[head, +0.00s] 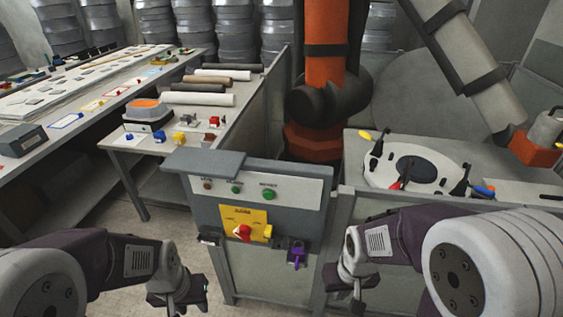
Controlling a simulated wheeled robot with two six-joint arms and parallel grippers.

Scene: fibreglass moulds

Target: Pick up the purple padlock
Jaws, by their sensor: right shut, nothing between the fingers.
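The purple padlock (297,255) hangs upright at the lower right of the grey control box's (258,195) front. My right gripper (358,303) is to the right of the padlock and lower in the picture, apart from it. It points down, shut and empty. My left gripper (180,302) is low in the picture, to the left of the control box and well apart from the padlock. Its dark fingers are small and partly cut off, so I cannot tell whether they are open.
A yellow plate with a red rotary switch (243,232) and several buttons are on the box. A bench (150,148) with coloured padlocks and rolls stands at left. An orange robot arm (326,60) stands behind a fence. A white mould (414,165) lies at right.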

